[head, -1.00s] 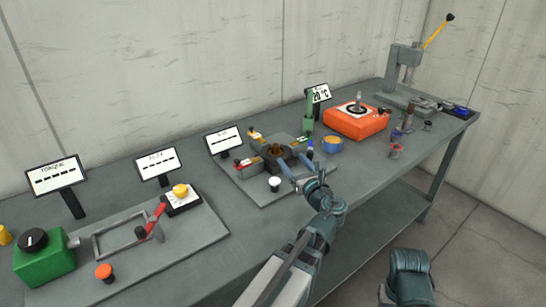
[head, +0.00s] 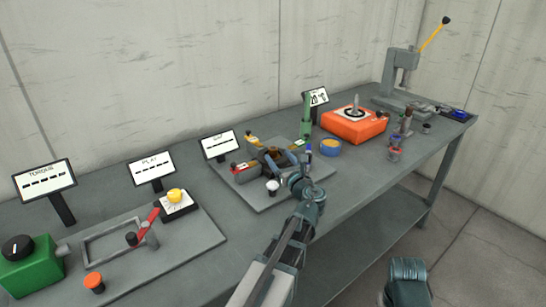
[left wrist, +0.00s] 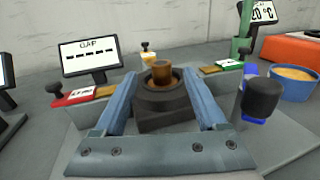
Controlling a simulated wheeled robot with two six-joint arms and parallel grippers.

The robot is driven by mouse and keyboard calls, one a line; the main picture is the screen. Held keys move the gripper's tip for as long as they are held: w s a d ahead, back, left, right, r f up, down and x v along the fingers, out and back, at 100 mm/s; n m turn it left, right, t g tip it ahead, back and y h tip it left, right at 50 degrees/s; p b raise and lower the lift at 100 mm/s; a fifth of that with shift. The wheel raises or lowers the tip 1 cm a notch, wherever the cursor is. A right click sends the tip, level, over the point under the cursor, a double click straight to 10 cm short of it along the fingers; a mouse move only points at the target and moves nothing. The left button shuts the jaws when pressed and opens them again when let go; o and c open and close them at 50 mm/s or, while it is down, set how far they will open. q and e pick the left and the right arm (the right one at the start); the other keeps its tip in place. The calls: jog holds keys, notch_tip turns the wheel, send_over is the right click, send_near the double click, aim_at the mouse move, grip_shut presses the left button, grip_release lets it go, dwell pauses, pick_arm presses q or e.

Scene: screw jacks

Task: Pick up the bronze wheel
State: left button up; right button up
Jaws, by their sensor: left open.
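A bronze-brown round piece (left wrist: 162,78) sits in a dark round seat on a dark block. It appears to be the bronze wheel, and it also shows small in the head view (head: 276,153), partly hidden by my fingers. My left gripper (left wrist: 159,74) is open, with one blue finger on each side of the dark seat and bronze piece. The fingers are apart from each other with nothing clamped between them. Whether a fingertip touches the seat I cannot tell. My right gripper is not in view; only a teal part of my right arm shows at the bottom of the head view.
A GAP display (left wrist: 90,55) stands behind left. A black knob (left wrist: 262,97) stands close to my right-hand finger. A blue bowl (head: 327,149) and an orange box (head: 354,126) lie to the right. A green post (head: 306,118) rises behind.

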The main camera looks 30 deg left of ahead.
aim_at(275, 151)
pick_arm(q)
jog(key=shift+w+a, duration=0.25)
jog(key=shift+a, duration=0.1)
jog(key=shift+w, duration=0.1)
jog(key=x, duration=0.5)
jog(key=shift+w, duration=0.1)
jog(key=shift+c, duration=0.3)
grip_shut()
